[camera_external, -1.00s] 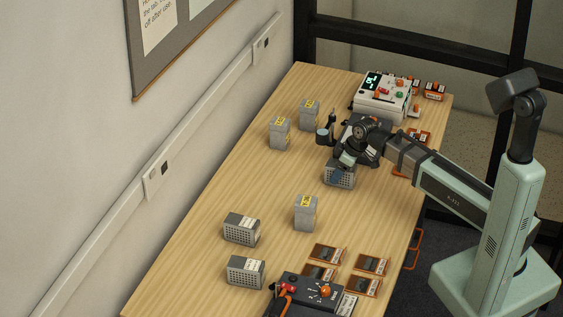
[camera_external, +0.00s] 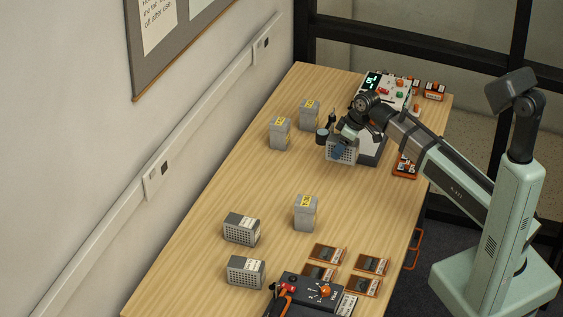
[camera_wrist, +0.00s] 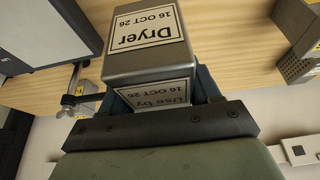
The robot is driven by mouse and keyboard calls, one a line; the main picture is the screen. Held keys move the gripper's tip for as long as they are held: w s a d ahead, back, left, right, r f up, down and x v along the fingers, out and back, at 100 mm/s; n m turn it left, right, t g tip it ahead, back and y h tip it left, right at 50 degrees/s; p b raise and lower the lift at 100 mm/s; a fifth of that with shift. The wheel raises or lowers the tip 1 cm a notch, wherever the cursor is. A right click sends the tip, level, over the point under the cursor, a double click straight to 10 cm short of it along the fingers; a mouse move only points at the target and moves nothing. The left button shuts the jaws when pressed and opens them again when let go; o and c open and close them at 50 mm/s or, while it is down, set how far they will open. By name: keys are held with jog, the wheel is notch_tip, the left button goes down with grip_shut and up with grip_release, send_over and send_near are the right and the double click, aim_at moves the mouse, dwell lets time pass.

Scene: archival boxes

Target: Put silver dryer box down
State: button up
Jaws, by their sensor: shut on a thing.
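The silver dryer box (camera_external: 343,152) is a grey box with a grille on one side in the external view. In the wrist view the silver dryer box (camera_wrist: 150,63) has white labels reading "Dryer 16 OCT 26" and "Use by 16 OCT 26". My gripper (camera_external: 346,137) is shut on it from above, and the fingers (camera_wrist: 165,95) flank it in the wrist view. The box is over the far half of the table, beside a grey device. Whether its underside touches the table cannot be told.
The grey device (camera_external: 373,152) stands close to the right. A white instrument (camera_external: 397,88) is behind. Grey boxes with yellow labels (camera_external: 309,115) (camera_external: 280,133) (camera_external: 305,213) and grille boxes (camera_external: 242,230) (camera_external: 246,270) stand on the wooden table (camera_external: 200,265).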

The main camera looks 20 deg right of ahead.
jog(key=a+f, duration=0.1)
jog(key=a, duration=2.7)
jog(key=shift+a+f, duration=0.15)
jog(key=shift+f, duration=4.35)
jog(key=shift+f, duration=0.15)
jog(key=o, duration=1.3)
jog(key=shift+c, duration=0.2)
jog(key=v, duration=1.2)
